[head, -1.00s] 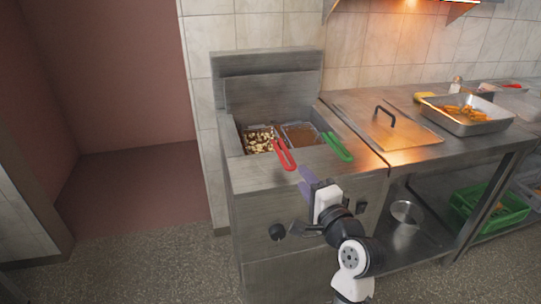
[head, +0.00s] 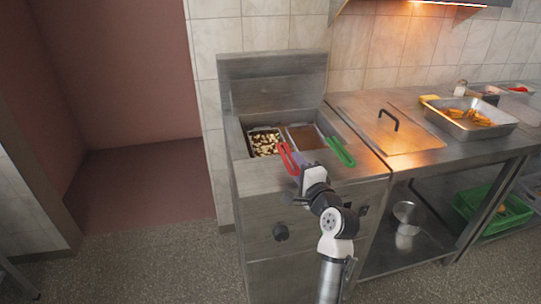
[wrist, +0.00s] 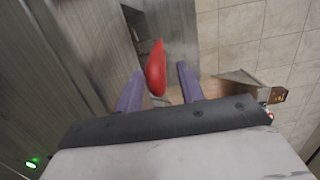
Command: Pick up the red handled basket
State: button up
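The red handled basket (head: 264,143) sits in the left well of the fryer, filled with pale and dark pieces. Its red handle (head: 286,158) sticks out over the fryer's front edge. My gripper (head: 299,163) is at the outer end of this handle in the head view. In the wrist view, the purple fingers of my gripper (wrist: 160,70) are apart, with the red handle (wrist: 156,68) showing between and beyond their tips. I cannot tell whether either finger touches it. The basket's body does not show clearly in the wrist view.
A green handle (head: 340,150) juts out from the right well, close to the right of my gripper. A steel counter (head: 425,157) with a lid (head: 393,127) and a food tray (head: 500,129) stands to the right. The floor (head: 140,250) at front left is clear.

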jog(key=shift+x, duration=1)
grip_shut()
jog(key=shift+r, duration=0.1)
notch_tip(320, 180, up, 28)
jog(key=b, duration=0.1)
jog(key=shift+b, duration=0.4)
